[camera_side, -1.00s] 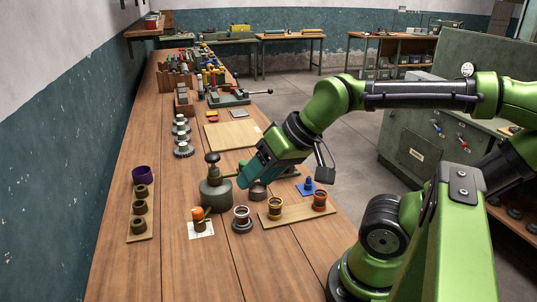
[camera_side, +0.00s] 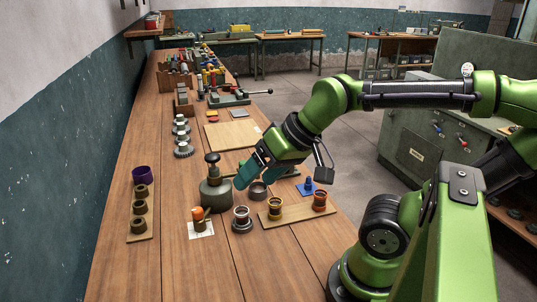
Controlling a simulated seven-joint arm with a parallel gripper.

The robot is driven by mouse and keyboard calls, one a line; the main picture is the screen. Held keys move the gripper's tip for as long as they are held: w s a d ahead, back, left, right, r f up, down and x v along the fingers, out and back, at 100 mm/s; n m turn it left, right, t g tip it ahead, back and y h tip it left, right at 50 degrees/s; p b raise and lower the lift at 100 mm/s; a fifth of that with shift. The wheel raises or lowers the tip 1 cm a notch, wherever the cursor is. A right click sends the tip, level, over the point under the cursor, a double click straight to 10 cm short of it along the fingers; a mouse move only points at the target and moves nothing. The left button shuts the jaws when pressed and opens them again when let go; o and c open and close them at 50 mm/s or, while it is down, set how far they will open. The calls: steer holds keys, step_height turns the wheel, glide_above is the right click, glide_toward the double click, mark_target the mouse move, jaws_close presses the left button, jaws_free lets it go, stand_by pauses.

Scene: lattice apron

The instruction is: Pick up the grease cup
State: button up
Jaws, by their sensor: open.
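Several small cup-like things stand on the wooden bench, and I cannot tell for sure which is the grease cup. A low grey metal cup (camera_side: 258,190) stands just right of my gripper's tip. Two more, one brass-coloured (camera_side: 275,208) and one orange-red (camera_side: 320,199), stand on a wooden strip (camera_side: 297,213). My gripper (camera_side: 241,183) is open, tilted down to the left, above the bench behind these cups. Its fingertips are small and partly overlap the things behind. It holds nothing that I can see.
A grey pot with a black knob (camera_side: 215,190) stands close left of my gripper. An orange-topped piece (camera_side: 199,218) stands on white paper. A blue fixture (camera_side: 308,187) is at right. A board with several rings (camera_side: 139,222) lies left. A bare board (camera_side: 232,135) lies behind.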

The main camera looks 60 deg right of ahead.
steer(key=w+d+f+g+h, duration=0.1)
steer(key=w+d+f+g, duration=0.35)
steer(key=w, duration=0.35)
steer(key=g+h, duration=0.1)
steer(key=g, duration=0.2)
glide_above(242, 211)
steer(key=f, duration=0.1)
steer(key=shift+n, duration=0.4)
steer(key=f, duration=1.1)
steer(key=shift+w+a+f, duration=0.2)
steer(key=shift+a+f, duration=0.05)
steer(key=shift+f, duration=0.05)
steer(key=shift+s+d+f, duration=0.1)
steer(key=shift+d+f, duration=0.05)
steer(key=shift+f, duration=1.2)
steer(key=shift+d+f, duration=0.15)
steer(key=shift+f, duration=1.2)
steer(key=shift+c, duration=0.3)
